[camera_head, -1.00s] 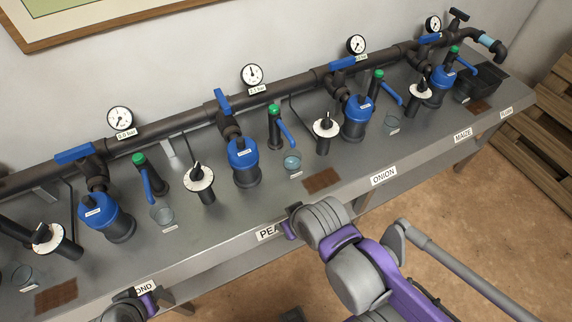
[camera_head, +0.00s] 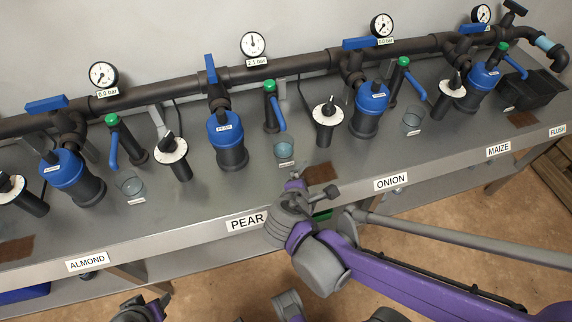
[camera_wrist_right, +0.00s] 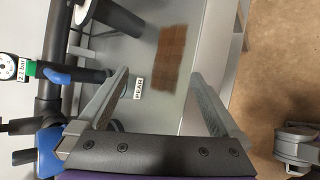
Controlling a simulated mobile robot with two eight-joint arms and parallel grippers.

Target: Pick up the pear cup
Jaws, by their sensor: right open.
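The pear cup (camera_head: 284,148) is a small clear bluish cup. It stands upright on the grey bench below the green-topped tap (camera_head: 271,104), right of the blue PEAR canister (camera_head: 228,138). My right gripper (camera_head: 294,184) is at the bench's front edge, just in front of the cup and apart from it. In the right wrist view its two fingers (camera_wrist_right: 160,82) are spread with nothing held.
A brown mat (camera_head: 320,172) lies right of the cup. A white dial valve (camera_head: 326,112) stands behind it, and another cup (camera_head: 412,119) stands farther right. The PEAR sign (camera_head: 247,221) is on the bench front. Bare bench lies left of the pear cup.

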